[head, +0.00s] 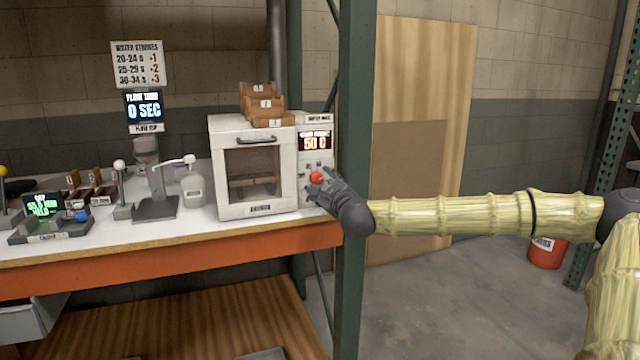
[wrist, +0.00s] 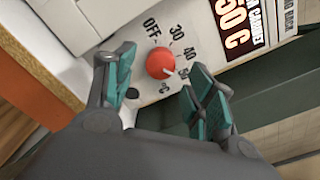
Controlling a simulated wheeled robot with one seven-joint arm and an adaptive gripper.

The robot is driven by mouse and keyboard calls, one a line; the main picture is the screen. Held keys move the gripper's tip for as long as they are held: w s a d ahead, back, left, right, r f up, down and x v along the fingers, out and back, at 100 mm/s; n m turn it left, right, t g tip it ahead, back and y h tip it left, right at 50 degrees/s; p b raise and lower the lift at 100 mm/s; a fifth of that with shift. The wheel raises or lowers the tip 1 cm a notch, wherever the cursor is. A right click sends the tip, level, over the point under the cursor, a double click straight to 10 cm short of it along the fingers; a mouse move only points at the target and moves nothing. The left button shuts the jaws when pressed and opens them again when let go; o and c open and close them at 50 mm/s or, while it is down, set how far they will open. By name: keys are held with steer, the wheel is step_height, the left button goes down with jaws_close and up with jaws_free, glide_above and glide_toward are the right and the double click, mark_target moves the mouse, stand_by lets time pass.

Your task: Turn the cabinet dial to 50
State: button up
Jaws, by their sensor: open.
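The white cabinet (head: 225,165) stands at the right end of the bench. Its red dial (head: 317,178) is on the panel right of the door, and it shows large in the wrist view (wrist: 161,64). The dial's white pointer mark aims toward the 50 end of the printed scale, which reads OFF, 30, 40, 50. The display (head: 316,142) reads 50 C, and it also shows in the wrist view (wrist: 236,22). My gripper (wrist: 158,85) is open, with its teal-padded fingers either side of and below the dial. The fingers appear apart from it.
Small wooden racks (head: 262,104) sit on top of the cabinet. A green steel post (head: 355,90) stands close to the right of the panel, beside my arm. A white bottle (head: 193,187) and a dispenser stand (head: 155,190) are left of the cabinet.

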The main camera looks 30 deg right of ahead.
steer(key=v, duration=0.8)
steer(key=shift+s, duration=0.4)
